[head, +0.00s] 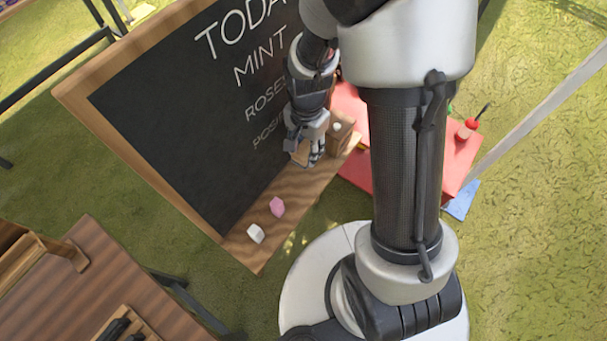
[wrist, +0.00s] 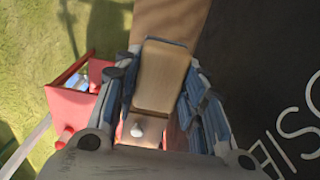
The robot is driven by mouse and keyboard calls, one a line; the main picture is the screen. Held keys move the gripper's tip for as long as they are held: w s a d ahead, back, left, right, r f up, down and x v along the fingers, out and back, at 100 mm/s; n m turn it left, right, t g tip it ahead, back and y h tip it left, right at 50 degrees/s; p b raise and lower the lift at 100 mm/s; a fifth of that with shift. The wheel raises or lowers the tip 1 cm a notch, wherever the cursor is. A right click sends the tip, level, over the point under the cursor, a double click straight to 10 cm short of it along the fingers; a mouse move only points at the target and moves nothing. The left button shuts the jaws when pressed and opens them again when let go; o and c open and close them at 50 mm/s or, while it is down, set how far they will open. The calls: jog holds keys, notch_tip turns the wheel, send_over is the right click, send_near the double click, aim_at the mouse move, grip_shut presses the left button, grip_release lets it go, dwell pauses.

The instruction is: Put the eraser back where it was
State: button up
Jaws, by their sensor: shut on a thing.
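The eraser (wrist: 163,78), a tan wooden-looking block, is between the fingers of my gripper (head: 309,157) in the wrist view. The gripper is shut on it. In the head view the fingers cover most of the eraser, and a tan bit (head: 300,152) shows beside them. The gripper is over the wooden ledge (head: 292,192) at the foot of the chalkboard (head: 170,100). I cannot tell whether the eraser touches the ledge.
A pink piece (head: 277,207) and a white piece (head: 256,233) lie on the ledge's near end. A small wooden box (head: 341,135) with a white top piece stands right of the gripper. A red table (head: 457,160) is behind my arm. A brown table (head: 90,290) is lower left.

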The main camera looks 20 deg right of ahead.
notch_tip(320, 180, down, 14)
jog(key=b, duration=0.4)
jog(key=shift+r, duration=0.3)
jog(key=o, duration=0.9)
jog(key=shift+o, duration=0.2)
